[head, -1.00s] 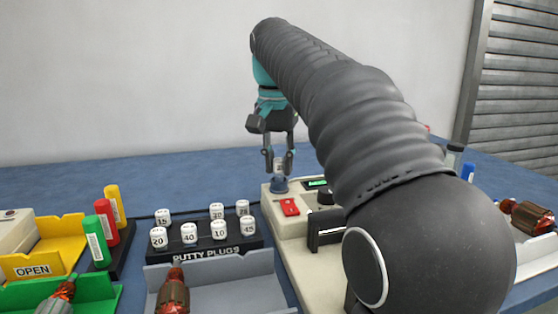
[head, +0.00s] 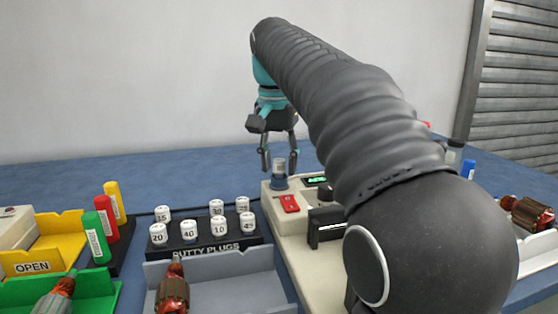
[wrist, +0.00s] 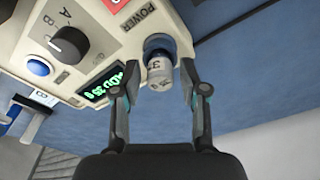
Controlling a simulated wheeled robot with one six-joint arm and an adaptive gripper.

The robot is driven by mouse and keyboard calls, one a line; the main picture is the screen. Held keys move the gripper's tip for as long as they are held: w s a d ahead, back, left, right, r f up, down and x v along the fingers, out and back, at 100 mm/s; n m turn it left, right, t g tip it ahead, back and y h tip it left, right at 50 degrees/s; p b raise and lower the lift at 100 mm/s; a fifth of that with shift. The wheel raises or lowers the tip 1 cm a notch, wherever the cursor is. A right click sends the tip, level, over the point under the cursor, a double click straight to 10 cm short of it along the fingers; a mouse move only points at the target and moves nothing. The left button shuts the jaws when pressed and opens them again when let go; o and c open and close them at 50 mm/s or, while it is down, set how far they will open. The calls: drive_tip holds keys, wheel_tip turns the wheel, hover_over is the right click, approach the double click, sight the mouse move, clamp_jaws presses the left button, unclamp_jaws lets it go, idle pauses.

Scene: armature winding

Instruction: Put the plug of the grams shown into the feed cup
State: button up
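A white putty plug (head: 279,165) stands in the dark blue feed cup (head: 280,183) at the back left corner of the cream machine (head: 290,228). In the wrist view the plug (wrist: 160,75) carries a label that starts with 3; the rest is hard to read. The cup (wrist: 160,43) is around its far end. My gripper (head: 279,165) is open, one finger on each side of the plug, with a gap at both sides in the wrist view (wrist: 160,72). The green display (wrist: 107,84) appears to read ADD 35 g.
A black putty plug rack (head: 205,245) holds several numbered white plugs, left of the machine. A grey tray (head: 235,273) with an armature is in front. Yellow and green bins and coloured cylinders stand at left. My arm covers much of the machine's right side.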

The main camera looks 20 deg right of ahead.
idle(0.3)
wheel_tip(320, 180, up, 7)
drive_tip(key=shift+s+a+r, duration=0.2)
drive_tip(key=shift+s+a, duration=0.05)
drive_tip(key=shift+s, duration=0.1)
idle(0.5)
